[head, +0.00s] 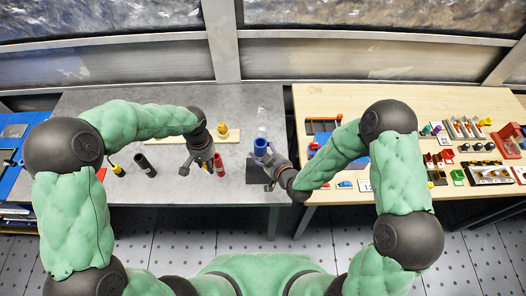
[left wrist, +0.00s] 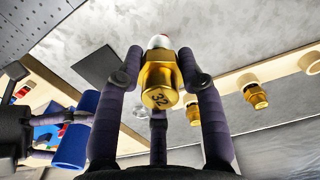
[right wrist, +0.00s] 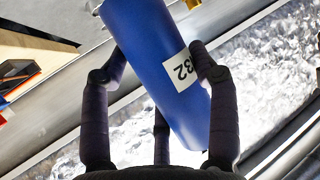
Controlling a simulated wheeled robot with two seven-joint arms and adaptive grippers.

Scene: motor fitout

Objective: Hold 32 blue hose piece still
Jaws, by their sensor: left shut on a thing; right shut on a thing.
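The blue hose piece (right wrist: 150,70) carries a white label reading 32. My right gripper (right wrist: 155,70) is shut on it and holds it tilted in the right wrist view. In the head view the hose piece (head: 261,147) is at the right end of the grey table, with my right gripper (head: 272,163) beside it.
A red cylinder (head: 220,165) and a black cylinder (head: 146,165) are near my left gripper. A wooden strip with a brass piece (head: 222,127) lies behind. A dark square mat (head: 256,175) is below the hose piece. The wooden table (head: 460,205) at right is crowded with parts.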

